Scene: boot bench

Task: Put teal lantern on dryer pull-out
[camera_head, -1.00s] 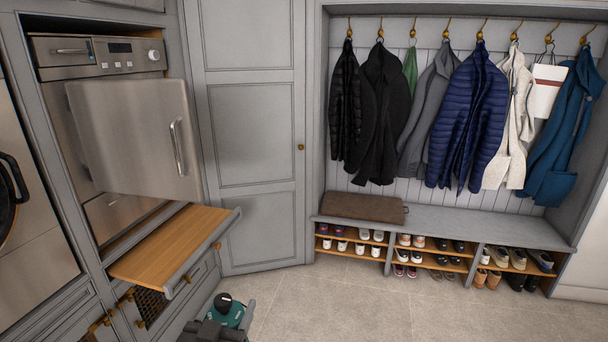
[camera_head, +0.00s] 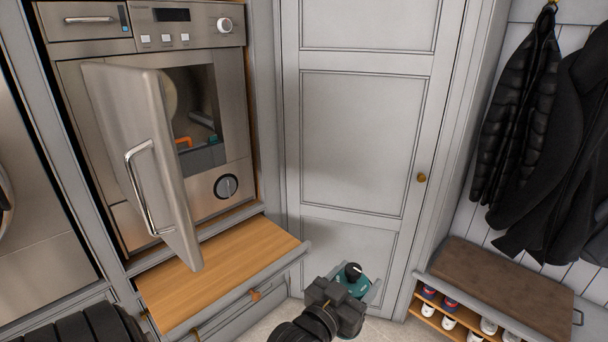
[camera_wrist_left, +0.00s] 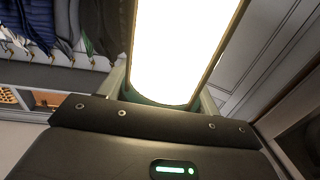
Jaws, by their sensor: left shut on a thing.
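The teal lantern (camera_head: 352,283), with a black top, is held in my left gripper (camera_head: 348,290) at the lower middle of the head view. The gripper is shut on it and hides its lower part. In the left wrist view, the lantern's bright white panel (camera_wrist_left: 188,45) and a bit of teal body show between the fingers. The dryer pull-out (camera_head: 215,268) is a bare wooden board with a grey front edge, drawn out below the dryer. The lantern is to the right of the pull-out, apart from it. My right gripper is not in view.
The dryer door (camera_head: 140,150) stands open over the left part of the pull-out. A tall grey cupboard (camera_head: 350,140) is behind the lantern. A bench with a brown cushion (camera_head: 500,285) and shoes is at the right, under dark coats (camera_head: 515,110).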

